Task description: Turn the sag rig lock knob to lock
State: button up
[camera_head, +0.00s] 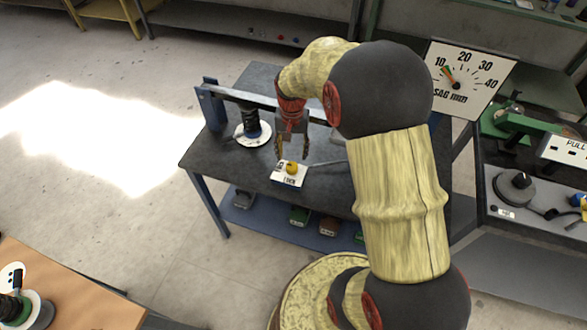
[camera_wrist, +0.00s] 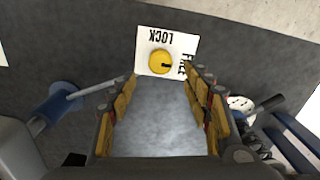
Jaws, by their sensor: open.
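The yellow lock knob (camera_head: 291,168) sits on a small white plate (camera_head: 287,182) on the dark table. In the wrist view the knob (camera_wrist: 160,62) shows a black mark pointing right, towards the word FREE; the word LOCK is at the top of the plate (camera_wrist: 148,42). My gripper (camera_head: 292,153) is just above the knob, pointing down. In the wrist view my gripper (camera_wrist: 160,76) is open and empty, with its fingers spread to either side below the knob. I cannot tell any contact with the knob.
A black spring unit (camera_head: 250,122) on a white disc stands left of my gripper, beneath the rig's beam (camera_head: 242,95). A thin rod (camera_head: 326,163) lies right of the plate. The SAG mm dial (camera_head: 470,78) stands behind right. The table's front left is clear.

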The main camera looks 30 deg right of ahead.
aim_at(292, 165)
notch_tip(292, 165, down, 8)
jog(key=shift+r+b, duration=0.1)
jog(key=shift+b, duration=1.1)
jog(key=c, duration=0.3)
jog(key=c, duration=0.8)
jog(key=shift+c, duration=0.2)
